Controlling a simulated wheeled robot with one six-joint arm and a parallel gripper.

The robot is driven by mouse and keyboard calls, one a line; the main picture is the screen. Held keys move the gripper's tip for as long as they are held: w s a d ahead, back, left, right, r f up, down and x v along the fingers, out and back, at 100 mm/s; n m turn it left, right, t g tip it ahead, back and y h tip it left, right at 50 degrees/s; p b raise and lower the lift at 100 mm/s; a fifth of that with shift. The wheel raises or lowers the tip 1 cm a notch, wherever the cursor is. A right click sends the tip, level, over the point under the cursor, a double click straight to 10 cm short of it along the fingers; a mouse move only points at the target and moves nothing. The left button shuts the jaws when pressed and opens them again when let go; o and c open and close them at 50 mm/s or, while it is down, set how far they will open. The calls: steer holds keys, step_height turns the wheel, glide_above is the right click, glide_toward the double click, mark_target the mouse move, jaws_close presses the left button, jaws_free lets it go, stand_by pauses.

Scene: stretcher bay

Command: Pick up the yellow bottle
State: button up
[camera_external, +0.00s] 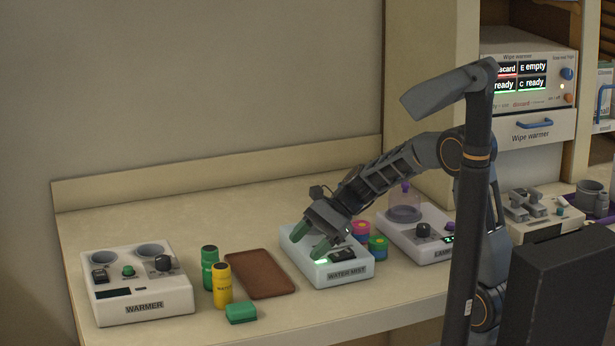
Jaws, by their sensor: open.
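My gripper (310,242) has green fingertips and is open.
A white warmer (137,285) with two round wells stands at the left. A green block (241,312) lies in front of the yellow bottle. The counter behind the bottles is clear.

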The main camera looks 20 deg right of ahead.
steer(key=w+a+f+m+y, duration=0.1)
steer(key=a, duration=0.1)
steer(key=w+a+f+m+y, duration=0.1)
steer(key=a, duration=0.2)
steer(key=w+a+f+m, duration=0.1)
steer(key=a+m, duration=0.1)
steer(key=shift+a+f+g+y+b, duration=0.1)
steer(key=shift+a+g+y+b, duration=0.05)
steer(key=shift+g+y+b, duration=0.2)
glide_toward(219, 290)
steer(key=shift+m, duration=0.3)
steer(key=a+f, duration=0.1)
steer(key=w+a+f, duration=0.1)
steer(key=a+f, duration=0.1)
steer(key=shift+w+f+p, duration=0.25)
steer(key=shift+p, duration=0.15)
steer(key=shift+p+x, duration=0.6)
steer(key=shift+x, duration=2.4)
steer(key=c, duration=0.7)
steer(key=shift+c, duration=0.3)
steer(key=shift+r, duration=0.2)
